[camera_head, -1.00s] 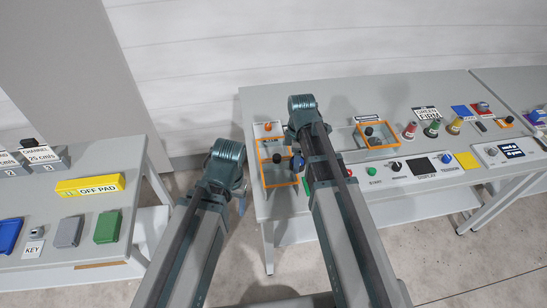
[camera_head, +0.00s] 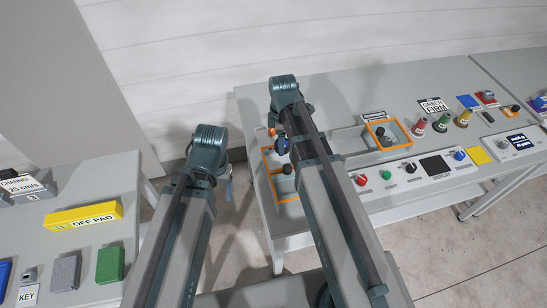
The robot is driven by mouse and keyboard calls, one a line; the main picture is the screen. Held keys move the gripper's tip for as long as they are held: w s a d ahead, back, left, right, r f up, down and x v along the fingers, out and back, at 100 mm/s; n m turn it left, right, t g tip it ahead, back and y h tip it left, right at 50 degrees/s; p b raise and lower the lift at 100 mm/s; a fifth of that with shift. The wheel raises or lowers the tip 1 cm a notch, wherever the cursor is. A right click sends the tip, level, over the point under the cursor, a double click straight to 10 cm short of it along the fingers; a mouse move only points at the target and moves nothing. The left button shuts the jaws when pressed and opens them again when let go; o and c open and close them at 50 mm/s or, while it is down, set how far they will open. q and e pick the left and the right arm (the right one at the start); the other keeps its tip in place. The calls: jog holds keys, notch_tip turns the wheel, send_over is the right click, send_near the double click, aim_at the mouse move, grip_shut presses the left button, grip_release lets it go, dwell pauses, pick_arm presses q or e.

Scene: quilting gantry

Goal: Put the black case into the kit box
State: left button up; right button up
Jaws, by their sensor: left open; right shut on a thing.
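My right gripper (camera_head: 281,140) is over the left end of the right-hand table. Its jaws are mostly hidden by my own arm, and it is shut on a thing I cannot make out. A small blue and dark part shows beside it. My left gripper (camera_head: 227,182) is open, low in the gap between the two tables, and mostly hidden behind its wrist. An orange-rimmed tray (camera_head: 296,197) with a black knob lies just below my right gripper. I cannot pick out the black case or the kit box with certainty.
A second orange-rimmed tray (camera_head: 391,146) stands further right. A control panel (camera_head: 408,178) with coloured knobs runs along the table's front, and coloured cones (camera_head: 442,122) stand behind it.

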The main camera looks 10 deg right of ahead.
aim_at(280, 165)
jog(key=shift+w, duration=0.1)
notch_tip(280, 165, down, 10)
jog(key=b, duration=1)
jog(key=shift+f, duration=0.1)
jog(key=o, duration=0.9)
jog(key=shift+o, duration=1)
